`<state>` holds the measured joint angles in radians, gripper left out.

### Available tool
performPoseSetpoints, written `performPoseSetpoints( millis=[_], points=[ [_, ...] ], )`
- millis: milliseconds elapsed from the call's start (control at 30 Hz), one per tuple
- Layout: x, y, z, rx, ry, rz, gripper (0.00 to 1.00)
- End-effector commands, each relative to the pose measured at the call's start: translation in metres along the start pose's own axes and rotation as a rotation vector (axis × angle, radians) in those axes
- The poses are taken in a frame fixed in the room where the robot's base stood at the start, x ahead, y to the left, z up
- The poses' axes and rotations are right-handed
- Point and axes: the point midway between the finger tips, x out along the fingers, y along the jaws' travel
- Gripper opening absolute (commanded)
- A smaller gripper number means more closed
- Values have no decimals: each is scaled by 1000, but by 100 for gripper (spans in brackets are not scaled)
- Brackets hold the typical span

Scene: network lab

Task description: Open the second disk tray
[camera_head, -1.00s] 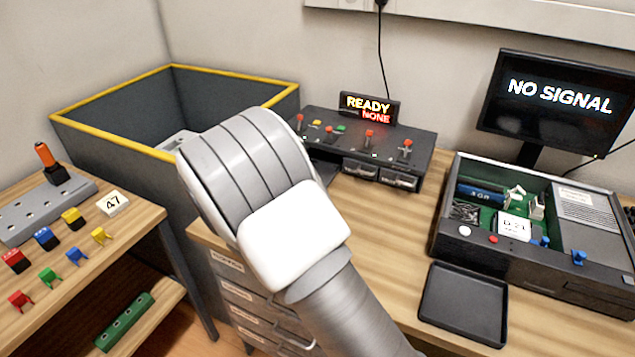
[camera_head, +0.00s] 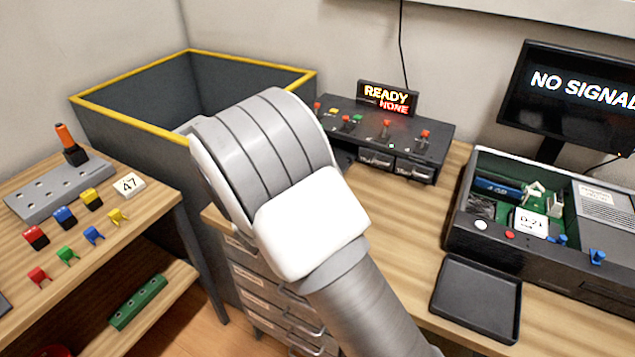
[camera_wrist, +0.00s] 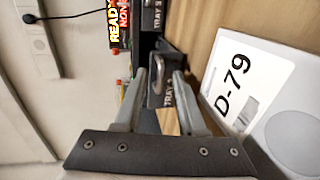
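The disk unit (camera_head: 340,128) is a dark box at the back of the desk, with red levers on top and tray fronts on its near side. Two tray fronts show in the head view, and my arm hides the unit's left end. In the wrist view the front labelled TRAY 2 (camera_wrist: 166,96), with its metal handle, lies at my gripper's fingertips (camera_wrist: 168,72). TRAY 3 (camera_wrist: 152,18) is just beyond it. The fingers are apart, on either side of the TRAY 2 handle area. I cannot tell whether they touch it. My arm hides the gripper in the head view.
A lit sign (camera_head: 388,98) on the unit reads READY and NONE. A white disk labelled D-79 (camera_wrist: 240,85) is close beside the gripper in the wrist view. An open computer case (camera_head: 475,235), a black tray (camera_head: 476,298) and a yellow-rimmed bin (camera_head: 130,125) stand around.

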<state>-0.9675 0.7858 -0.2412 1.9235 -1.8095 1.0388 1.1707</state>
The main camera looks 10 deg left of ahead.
Motion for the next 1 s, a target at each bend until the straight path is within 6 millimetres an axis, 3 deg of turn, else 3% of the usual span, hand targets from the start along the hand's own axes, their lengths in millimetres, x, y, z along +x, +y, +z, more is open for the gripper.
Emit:
performPoseSetpoints(
  millis=[167,600,800,1000],
  points=[
    [-31,2,-1,-1,5,-1,39],
    [-135,1,-1,-1,6,-1,39],
    [-162,1,-1,0,3,-1,39],
    [-170,0,0,-1,2,0,39]
  ],
)
